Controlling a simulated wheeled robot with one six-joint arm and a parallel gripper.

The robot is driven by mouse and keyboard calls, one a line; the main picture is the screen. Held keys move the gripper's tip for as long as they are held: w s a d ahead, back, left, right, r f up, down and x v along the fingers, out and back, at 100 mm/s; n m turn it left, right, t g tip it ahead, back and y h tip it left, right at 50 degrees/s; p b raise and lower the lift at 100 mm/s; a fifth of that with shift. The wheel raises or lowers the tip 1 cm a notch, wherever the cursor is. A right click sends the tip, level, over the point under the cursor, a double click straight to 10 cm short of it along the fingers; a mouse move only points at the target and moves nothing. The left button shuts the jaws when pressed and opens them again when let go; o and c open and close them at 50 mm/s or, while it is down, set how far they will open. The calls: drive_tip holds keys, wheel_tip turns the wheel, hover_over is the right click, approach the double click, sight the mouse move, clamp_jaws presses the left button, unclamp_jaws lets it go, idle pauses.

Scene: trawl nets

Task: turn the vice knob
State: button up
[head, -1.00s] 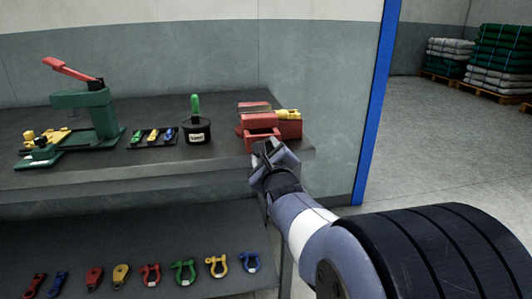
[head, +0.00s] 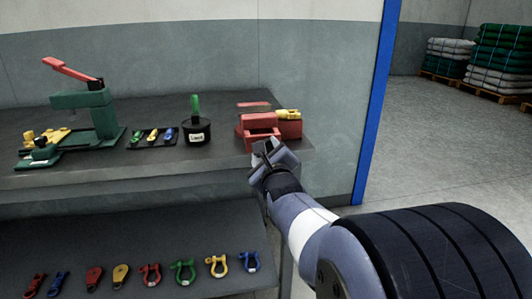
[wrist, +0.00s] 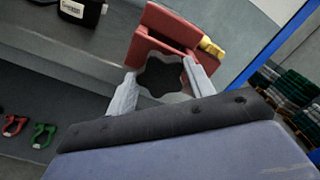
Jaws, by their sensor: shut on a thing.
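The red vice (head: 262,134) stands at the right end of the upper shelf, with a yellow part (head: 288,114) on its right side. In the wrist view the vice (wrist: 172,22) is just beyond my fingers. Its dark, lobed knob (wrist: 161,77) faces me and sits between the two fingers. My gripper (wrist: 161,84) is shut on the knob, one finger at each side. In the head view my gripper (head: 268,153) is at the front of the vice and hides the knob.
A green press (head: 88,110) with a red lever, a tray of small coloured parts (head: 152,136) and a black pot (head: 196,132) stand left of the vice. Shackles (head: 183,271) lie on the lower shelf. A blue post (head: 378,100) rises to the right.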

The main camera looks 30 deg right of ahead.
drive_tip(key=shift+f, duration=0.3)
drive_tip(key=o, duration=1)
drive_tip(key=shift+r, duration=0.2)
drive_tip(key=shift+s, duration=0.15)
drive_tip(key=shift+p+v, duration=0.9)
drive_tip(key=shift+v, duration=4.4)
drive_tip(key=shift+b+x, duration=0.9)
drive_tip(key=shift+x, duration=4.55)
